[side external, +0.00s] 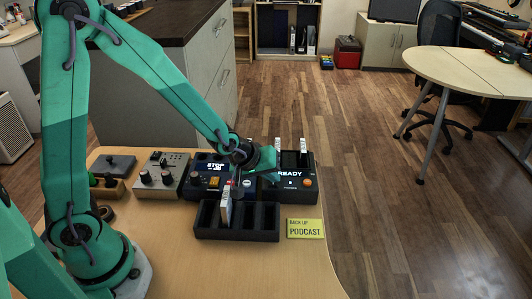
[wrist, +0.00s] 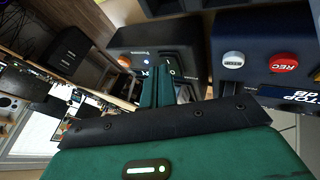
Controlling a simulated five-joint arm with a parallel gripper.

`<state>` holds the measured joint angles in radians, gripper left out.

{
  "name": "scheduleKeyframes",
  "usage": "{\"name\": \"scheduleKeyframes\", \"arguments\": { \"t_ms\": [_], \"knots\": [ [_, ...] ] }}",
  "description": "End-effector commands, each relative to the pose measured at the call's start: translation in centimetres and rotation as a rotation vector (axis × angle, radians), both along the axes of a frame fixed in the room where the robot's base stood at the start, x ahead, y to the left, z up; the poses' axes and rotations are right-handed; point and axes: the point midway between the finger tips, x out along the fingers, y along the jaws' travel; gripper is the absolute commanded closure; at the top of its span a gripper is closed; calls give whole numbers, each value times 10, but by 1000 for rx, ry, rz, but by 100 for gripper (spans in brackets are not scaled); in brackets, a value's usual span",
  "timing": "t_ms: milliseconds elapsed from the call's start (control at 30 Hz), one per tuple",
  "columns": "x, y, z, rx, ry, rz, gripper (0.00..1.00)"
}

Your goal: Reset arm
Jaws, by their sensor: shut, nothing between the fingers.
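My gripper (side external: 268,160) is at the end of the green arm, over the front of the black device with the READY screen (side external: 297,184). Its fingers are closed together and empty; they also show in the wrist view (wrist: 165,72). I cannot tell if they touch the device. Two pale upright pieces stand in that device's top, one at the right (side external: 303,146). A dark device with a STOP screen (side external: 214,168) is to the left, partly behind my wrist. In the wrist view it shows a white button (wrist: 232,60) and a red REC button (wrist: 284,63).
A black slotted tray (side external: 265,236) lies in front, with a pale upright piece (side external: 225,207) in one slot. A yellow BACK UP PODCAST note (side external: 305,229) is to its right. A grey knobbed box (side external: 157,178) stands left. The table (side external: 200,270) is clear in front.

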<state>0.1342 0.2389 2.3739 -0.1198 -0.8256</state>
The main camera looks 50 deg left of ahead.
Motion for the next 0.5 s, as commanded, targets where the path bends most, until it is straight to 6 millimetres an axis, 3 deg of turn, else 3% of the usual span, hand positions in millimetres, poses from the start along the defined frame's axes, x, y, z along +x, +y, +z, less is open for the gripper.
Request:
{"name": "scheduleKeyframes", "arguments": {
  "t_ms": [500],
  "knots": [
    [0,0,13,0,-1,0,100]
  ]
}}
